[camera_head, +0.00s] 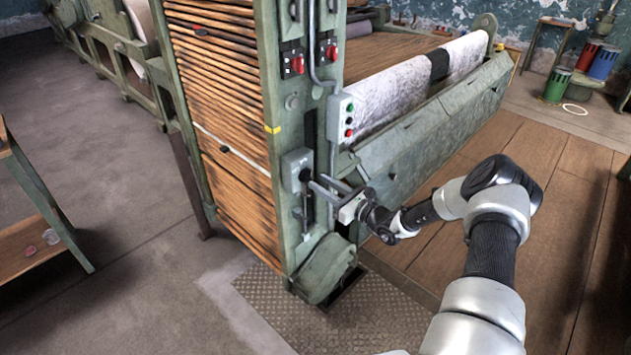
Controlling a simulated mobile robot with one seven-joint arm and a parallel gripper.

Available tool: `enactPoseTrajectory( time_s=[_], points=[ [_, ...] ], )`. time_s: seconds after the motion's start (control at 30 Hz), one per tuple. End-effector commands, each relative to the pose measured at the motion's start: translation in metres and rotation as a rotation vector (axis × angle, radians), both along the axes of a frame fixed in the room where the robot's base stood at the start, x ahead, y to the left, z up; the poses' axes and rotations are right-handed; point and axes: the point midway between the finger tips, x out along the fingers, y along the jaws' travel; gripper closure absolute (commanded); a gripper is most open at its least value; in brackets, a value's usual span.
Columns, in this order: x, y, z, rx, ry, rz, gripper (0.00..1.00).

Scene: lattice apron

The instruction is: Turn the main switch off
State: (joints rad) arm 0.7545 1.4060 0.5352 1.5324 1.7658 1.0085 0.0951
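A grey switch box (293,162) with a dark lever or knob (304,175) on its face is fixed to the green machine post, and it looks like the main switch. My gripper (315,180) reaches in from the right, with its two thin grey fingers pointing left at this box. The fingers stand apart, with their tips close to the dark part. I cannot tell whether they touch it, and the lever's exact position is too small to read.
Two red rotary knobs (297,63) on dark plates sit higher on the post. A push-button box (346,118) is just above my gripper. Conduits run down the post.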

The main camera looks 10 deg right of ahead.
Motion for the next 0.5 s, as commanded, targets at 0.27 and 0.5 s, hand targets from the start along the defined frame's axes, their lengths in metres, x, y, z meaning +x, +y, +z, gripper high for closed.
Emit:
enactPoseTrajectory(
  time_s=[0.27,0.5],
  points=[
    [0.024,0.018,-0.001,-0.001,0.001,0.001,0.71],
    [0.026,0.019,0.0,-0.001,0.001,0.0,0.71]
  ],
)
